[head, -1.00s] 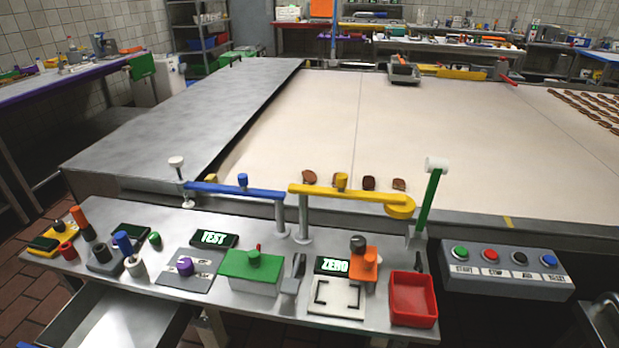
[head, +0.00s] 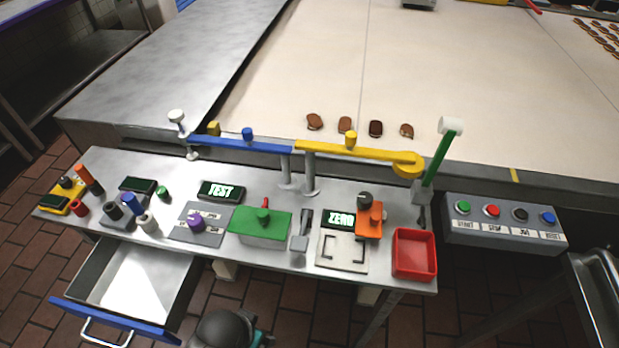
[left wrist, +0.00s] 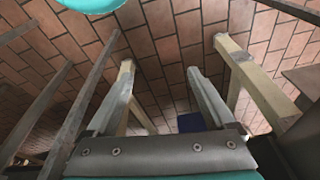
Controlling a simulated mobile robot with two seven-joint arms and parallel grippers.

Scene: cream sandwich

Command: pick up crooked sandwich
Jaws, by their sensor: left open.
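Several small brown sandwiches lie in a row on the near edge of the pale belt, in the middle of the head view: the leftmost sandwich (head: 315,121), a second sandwich (head: 345,124), a dark sandwich (head: 376,128) and the rightmost sandwich (head: 407,130). They are too small to tell for sure which is crooked. My left gripper (left wrist: 163,72) is open and empty in the left wrist view, with the brick-coloured floor tiles behind it and no sandwich near its fingers. My right gripper is not in view.
A blue bar (head: 240,145) and a yellow bar (head: 360,151) stand on posts between the bench and the sandwiches. A green post (head: 434,165) rises at their right. A red tray (head: 414,254) sits on the bench. An open drawer (head: 135,283) juts out at the lower left.

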